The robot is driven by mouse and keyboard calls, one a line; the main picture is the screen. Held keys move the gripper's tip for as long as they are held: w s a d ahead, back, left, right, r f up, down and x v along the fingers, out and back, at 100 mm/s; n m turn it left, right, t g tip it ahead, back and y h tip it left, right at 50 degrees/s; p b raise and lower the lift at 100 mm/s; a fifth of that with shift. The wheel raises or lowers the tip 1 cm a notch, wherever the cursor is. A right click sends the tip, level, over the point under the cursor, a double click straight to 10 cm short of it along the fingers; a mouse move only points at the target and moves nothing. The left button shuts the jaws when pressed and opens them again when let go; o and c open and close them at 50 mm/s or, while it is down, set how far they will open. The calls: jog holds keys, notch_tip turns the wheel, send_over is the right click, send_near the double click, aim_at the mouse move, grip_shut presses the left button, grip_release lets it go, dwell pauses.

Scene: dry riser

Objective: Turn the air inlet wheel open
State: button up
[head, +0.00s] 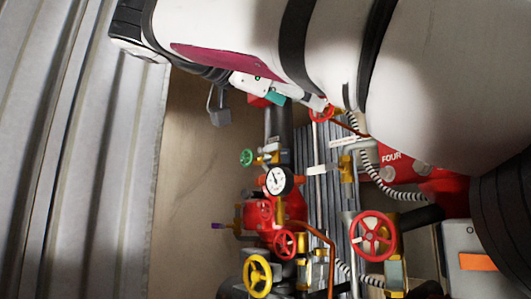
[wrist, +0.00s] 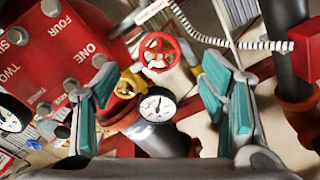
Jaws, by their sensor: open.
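No readable label marks any wheel as the air inlet, so I cannot tell which one it is. In the wrist view a red spoked wheel (wrist: 160,51) lies ahead, between and beyond my fingertips. My gripper (wrist: 160,78) is open there, its teal-padded fingers apart with nothing held. In the head view my gripper (head: 277,97) is partly hidden by my arm, up near a small red wheel (head: 320,111). Below are a green wheel (head: 247,157), a large red wheel (head: 373,237), a smaller red wheel (head: 285,244) and a yellow wheel (head: 257,277).
A white-faced gauge (head: 278,181) sits amid the pipes; a gauge (wrist: 158,108) also shows between my fingers. A red numbered box (wrist: 65,52) is at left in the wrist view. A striped hose (wrist: 230,42) crosses above. A corrugated grey panel (head: 75,170) stands left.

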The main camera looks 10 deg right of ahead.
aim_at(322, 122)
jog(key=shift+x, duration=3.95)
jog(key=c, duration=1.2)
